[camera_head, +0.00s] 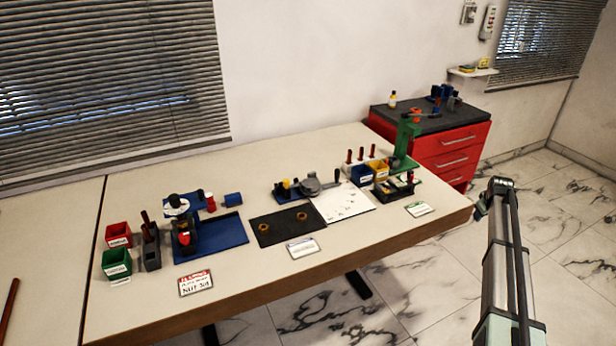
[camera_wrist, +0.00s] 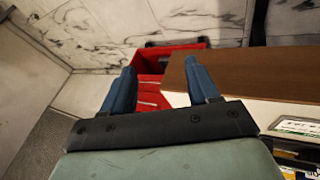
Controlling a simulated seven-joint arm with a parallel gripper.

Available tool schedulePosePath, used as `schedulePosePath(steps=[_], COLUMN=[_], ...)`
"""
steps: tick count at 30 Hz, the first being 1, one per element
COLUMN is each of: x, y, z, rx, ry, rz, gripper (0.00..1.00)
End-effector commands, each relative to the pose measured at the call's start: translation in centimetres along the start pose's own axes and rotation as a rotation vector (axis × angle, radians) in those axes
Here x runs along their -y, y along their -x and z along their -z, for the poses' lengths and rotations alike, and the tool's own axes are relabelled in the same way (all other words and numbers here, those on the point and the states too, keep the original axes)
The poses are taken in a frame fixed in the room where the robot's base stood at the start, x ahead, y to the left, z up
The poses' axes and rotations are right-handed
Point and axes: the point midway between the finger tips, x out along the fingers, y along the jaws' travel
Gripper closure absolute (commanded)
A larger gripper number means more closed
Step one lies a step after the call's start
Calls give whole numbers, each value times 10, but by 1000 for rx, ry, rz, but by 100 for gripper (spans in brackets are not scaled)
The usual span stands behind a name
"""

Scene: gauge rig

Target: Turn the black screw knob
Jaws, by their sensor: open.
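My gripper (camera_wrist: 160,82) shows in the wrist view with its two blue fingers spread apart and nothing between them. It points toward the floor and a red cabinet beyond the table's edge, away from the bench fixtures. In the head view, a small rig with a grey round part (camera_head: 310,186) stands on a blue base near the table's middle. A small dark upright part (camera_head: 337,175) stands at its right end. I cannot tell whether this is the black screw knob; the parts are too small to be sure.
The table (camera_head: 140,300) also bears a blue fixture plate (camera_head: 222,232), a black mat (camera_head: 270,236) with two orange rings, a white sheet (camera_head: 345,203), a green stand (camera_head: 404,140) and small bins. A red cabinet (camera_head: 455,150) stands behind its right end. The table's front strip is mostly clear.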

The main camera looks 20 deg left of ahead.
Motion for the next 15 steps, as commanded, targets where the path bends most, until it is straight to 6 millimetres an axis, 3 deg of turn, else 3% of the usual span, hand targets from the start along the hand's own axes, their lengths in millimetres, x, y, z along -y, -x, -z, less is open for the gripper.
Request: schedulePosePath(steps=[1,3,8,11,15], x=[-18,-34,-49,-26,28], y=[11,28,67,92,115], z=[20,43,105,153,206], rx=[-18,-40,-81,-100,-110], ry=[20,54,166,277,429], rz=[-18,-38,-63,-49,-5], gripper=[40,40,40,40,40])
